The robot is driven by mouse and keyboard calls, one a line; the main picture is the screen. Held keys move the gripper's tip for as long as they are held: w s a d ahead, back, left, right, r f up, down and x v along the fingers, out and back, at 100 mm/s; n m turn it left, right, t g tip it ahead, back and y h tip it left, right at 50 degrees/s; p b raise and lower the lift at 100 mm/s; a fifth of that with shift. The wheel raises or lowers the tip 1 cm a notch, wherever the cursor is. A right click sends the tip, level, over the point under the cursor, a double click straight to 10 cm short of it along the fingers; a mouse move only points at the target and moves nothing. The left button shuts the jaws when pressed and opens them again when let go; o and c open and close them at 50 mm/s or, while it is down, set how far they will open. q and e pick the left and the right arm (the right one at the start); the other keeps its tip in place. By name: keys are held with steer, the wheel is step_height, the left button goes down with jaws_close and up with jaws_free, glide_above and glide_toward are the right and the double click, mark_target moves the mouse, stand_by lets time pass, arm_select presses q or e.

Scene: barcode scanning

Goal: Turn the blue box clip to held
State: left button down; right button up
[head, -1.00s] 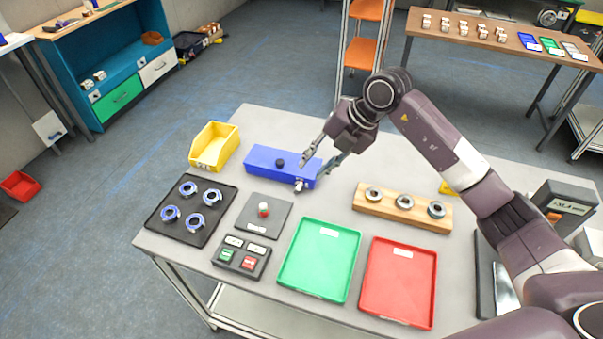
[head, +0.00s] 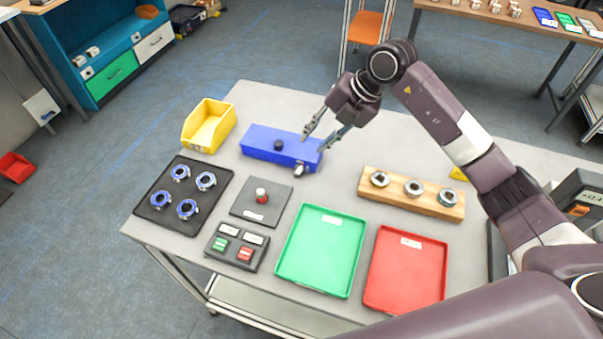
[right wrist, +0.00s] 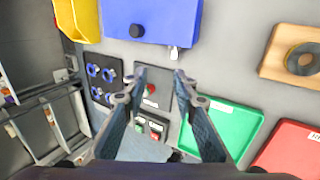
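The blue box (head: 258,146) lies on the grey table, with a round black knob (head: 278,145) on it. A small pale metal clip (head: 299,169) sits at its near edge, toward the right end. In the right wrist view the blue box (right wrist: 172,22) is at the top, with the clip (right wrist: 173,53) below its edge. My right gripper (head: 314,145) hovers over the box's right end. In the right wrist view my right gripper (right wrist: 159,76) has its fingers apart and nothing between them. The clip's exact turn is too small to tell. My left gripper is not in view.
A yellow bin (head: 208,126) stands left of the box. In front are a black tray (head: 172,207) of blue rings, a grey pad (head: 246,213), a button panel (head: 236,246), a green tray (head: 320,250) and a red tray (head: 405,272). A wooden block (head: 395,200) with rings is right.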

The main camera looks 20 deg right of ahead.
steer(key=b, duration=0.5)
glide_toward(300, 171)
steer(key=f, duration=0.1)
steer(key=x, duration=0.2)
steer(key=p+x, duration=0.1)
steer(key=x, duration=0.3)
steer(key=shift+w+a+f+p, duration=0.2)
steer(key=shift+a+p, duration=0.1)
steer(key=shift+a, duration=0.15)
steer(key=shift+w+a+f, duration=0.15)
steer(key=shift+a+f, duration=0.05)
steer(key=shift+f, duration=0.35)
